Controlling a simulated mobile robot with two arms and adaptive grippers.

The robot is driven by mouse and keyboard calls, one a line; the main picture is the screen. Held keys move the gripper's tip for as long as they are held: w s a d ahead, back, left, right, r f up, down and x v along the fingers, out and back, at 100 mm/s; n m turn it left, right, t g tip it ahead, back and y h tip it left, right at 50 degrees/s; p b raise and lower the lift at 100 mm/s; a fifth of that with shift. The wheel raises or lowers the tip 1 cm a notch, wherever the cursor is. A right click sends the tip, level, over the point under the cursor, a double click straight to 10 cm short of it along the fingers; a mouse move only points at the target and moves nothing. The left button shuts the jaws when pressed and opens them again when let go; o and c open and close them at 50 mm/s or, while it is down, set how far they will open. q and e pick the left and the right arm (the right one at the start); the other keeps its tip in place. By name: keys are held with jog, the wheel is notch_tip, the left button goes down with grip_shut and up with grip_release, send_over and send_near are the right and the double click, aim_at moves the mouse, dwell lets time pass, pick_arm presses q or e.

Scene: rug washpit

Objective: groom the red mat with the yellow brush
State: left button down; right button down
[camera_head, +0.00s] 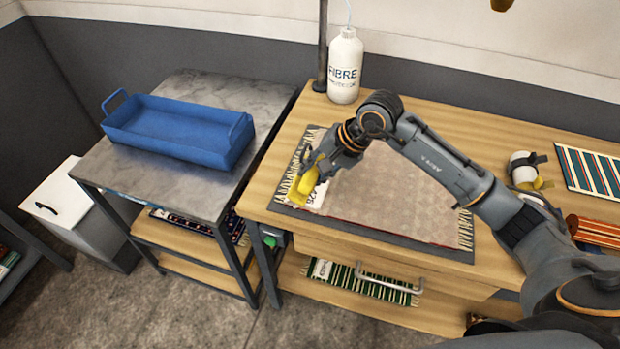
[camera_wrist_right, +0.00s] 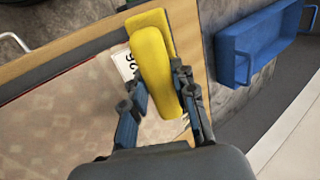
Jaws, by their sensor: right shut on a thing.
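My right gripper (camera_head: 316,175) is shut on the yellow brush (camera_head: 308,181), over the left end of the mat. In the right wrist view the gripper's fingers (camera_wrist_right: 161,88) stand on either side of the yellow brush (camera_wrist_right: 150,52). The mat (camera_head: 395,200) lies flat on the wooden bench, with a pinkish-grey face, thin red edging and pale fringes at its ends. A white numbered label (camera_wrist_right: 125,66) lies at the left end, partly hidden by the brush. I cannot tell whether the brush touches the mat. My left gripper is not in view.
A grey side table (camera_head: 185,185) left of the bench (camera_head: 440,115) holds a blue tray (camera_head: 165,145). A white FIBRE bottle (camera_head: 344,68) stands at the back.

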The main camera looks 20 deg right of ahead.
notch_tip(320, 180, up, 2)
jog(key=shift+d+r, duration=0.1)
jog(key=shift+w+r+p, duration=0.15)
jog(key=shift+r+p, duration=0.3)
jog(key=shift+r, duration=0.5)
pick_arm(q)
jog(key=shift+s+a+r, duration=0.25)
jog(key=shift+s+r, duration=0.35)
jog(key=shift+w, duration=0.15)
